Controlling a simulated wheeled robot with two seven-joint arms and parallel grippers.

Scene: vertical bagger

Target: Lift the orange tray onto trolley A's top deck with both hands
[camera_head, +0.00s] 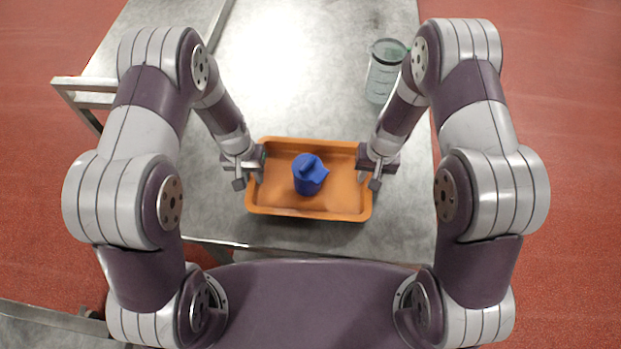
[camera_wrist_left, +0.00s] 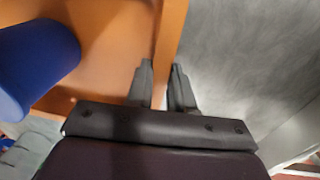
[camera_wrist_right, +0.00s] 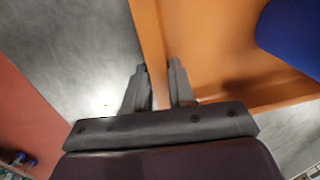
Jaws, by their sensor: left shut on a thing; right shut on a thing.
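The orange tray (camera_head: 290,204) is at the near part of a grey metal surface, with a blue object (camera_head: 310,174), like a jug or scoop, standing in it. My left gripper (camera_head: 252,172) is shut on the tray's left wall; in the left wrist view the fingers (camera_wrist_left: 164,88) straddle the orange wall (camera_wrist_left: 170,40). My right gripper (camera_head: 372,172) is shut on the tray's right wall; in the right wrist view its fingers (camera_wrist_right: 158,88) straddle that wall (camera_wrist_right: 148,35). The tray looks level. I cannot tell whether it touches the surface below.
The metal table top (camera_head: 300,60) extends away beyond the tray and is mostly clear. A clear container with a greenish rim (camera_head: 383,75) stands at its right edge. A metal frame rail (camera_head: 80,85) shows at the left. Red floor (camera_head: 560,90) lies around.

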